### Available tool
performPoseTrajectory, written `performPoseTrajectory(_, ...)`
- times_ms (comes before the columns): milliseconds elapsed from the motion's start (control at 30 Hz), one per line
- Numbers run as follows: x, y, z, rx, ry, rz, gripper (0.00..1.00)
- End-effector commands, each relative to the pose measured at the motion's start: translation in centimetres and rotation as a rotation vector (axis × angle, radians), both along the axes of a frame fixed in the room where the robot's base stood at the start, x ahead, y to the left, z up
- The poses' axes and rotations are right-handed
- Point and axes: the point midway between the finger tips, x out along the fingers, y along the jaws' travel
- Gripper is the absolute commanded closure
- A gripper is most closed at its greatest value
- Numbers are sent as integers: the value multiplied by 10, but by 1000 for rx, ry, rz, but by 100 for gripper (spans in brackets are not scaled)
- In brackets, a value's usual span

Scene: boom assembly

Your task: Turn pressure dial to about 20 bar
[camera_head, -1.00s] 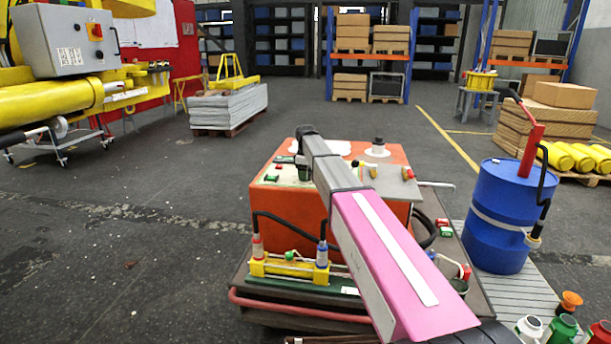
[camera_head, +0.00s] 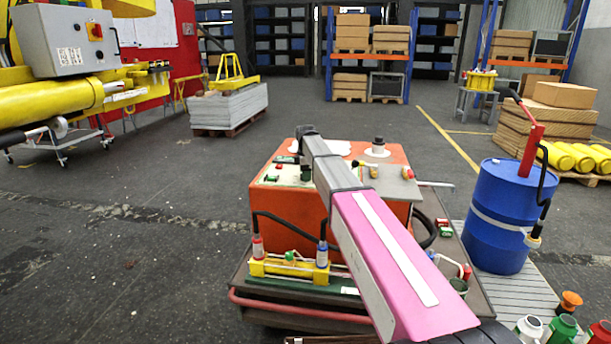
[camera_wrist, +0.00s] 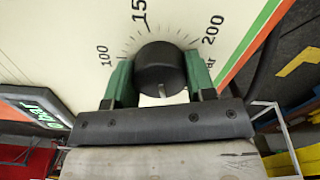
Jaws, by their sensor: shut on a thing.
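The black round pressure dial (camera_wrist: 160,68) sits on a cream panel in the wrist view, with a light pointer mark on its gripper-side edge. Printed scale numbers 100, 150 and 200 show around its far side; the low end of the scale is hidden behind my gripper. My gripper (camera_wrist: 158,82) has its two green fingers on either side of the dial and is shut on it. In the head view my pink and grey arm reaches over the orange machine (camera_head: 285,205) and hides the dial and the gripper.
A small digital display (camera_wrist: 38,112) is at the left of the panel in the wrist view. In the head view a blue barrel (camera_head: 498,225) with a red hand pump stands right of the machine. Open floor lies to the left.

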Motion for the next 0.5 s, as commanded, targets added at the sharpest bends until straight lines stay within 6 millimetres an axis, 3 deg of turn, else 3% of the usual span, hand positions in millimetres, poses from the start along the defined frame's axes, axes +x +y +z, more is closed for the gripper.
performPoseTrajectory(333,0,0,1,1,-2,2,73)
performPoseTrajectory(367,0,0,1,1,-2,1,40)
performPoseTrajectory(400,0,0,1,1,-2,1,27)
performPoseTrajectory(500,0,0,0,0,-1,1,24)
